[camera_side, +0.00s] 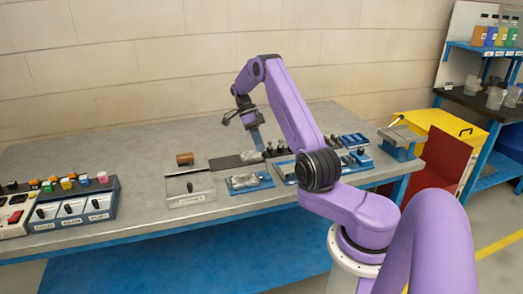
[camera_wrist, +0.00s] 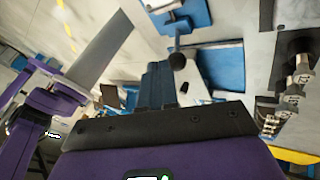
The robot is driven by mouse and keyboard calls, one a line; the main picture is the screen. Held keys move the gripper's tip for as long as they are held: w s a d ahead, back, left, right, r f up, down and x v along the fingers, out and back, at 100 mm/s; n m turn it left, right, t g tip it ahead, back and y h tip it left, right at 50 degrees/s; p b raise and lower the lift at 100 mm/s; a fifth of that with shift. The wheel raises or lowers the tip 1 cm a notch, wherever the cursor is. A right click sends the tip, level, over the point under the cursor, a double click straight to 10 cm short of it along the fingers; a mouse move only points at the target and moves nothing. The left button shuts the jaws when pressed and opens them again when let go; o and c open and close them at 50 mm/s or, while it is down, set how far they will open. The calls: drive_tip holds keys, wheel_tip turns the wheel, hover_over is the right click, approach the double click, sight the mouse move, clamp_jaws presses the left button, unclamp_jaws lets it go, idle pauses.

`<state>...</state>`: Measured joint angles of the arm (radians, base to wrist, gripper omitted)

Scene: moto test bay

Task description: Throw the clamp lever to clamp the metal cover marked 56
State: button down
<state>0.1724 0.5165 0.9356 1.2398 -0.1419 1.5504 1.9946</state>
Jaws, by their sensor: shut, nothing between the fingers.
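My gripper (camera_side: 258,143) points down over the rear middle of the bench in the side view, its blue fingers together and empty. In the wrist view the shut fingers (camera_wrist: 158,84) are close to a lever with a black ball knob (camera_wrist: 177,61); I cannot tell whether they touch. The lever stands by blue fixture parts. In the side view, a grey metal piece (camera_side: 243,181) lies on a blue fixture in front of my gripper. Another metal piece (camera_side: 251,156) is on a dark strip near the fingers. No 56 is legible, so I cannot tell which is the cover.
A grey box (camera_side: 189,190) and a brown block (camera_side: 184,158) stand left of the fixtures. Control boxes (camera_side: 74,208) are at the far left. Blue trays (camera_side: 352,140) and a vise-like tool (camera_side: 400,137) are at the right. The bench's left rear is clear.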

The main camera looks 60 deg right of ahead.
drive_tip(key=shift+r, duration=0.45)
drive_tip(key=shift+w, duration=0.1)
drive_tip(key=v, duration=0.7)
drive_tip(key=shift+r, duration=0.2)
drive_tip(key=shift+d, duration=0.1)
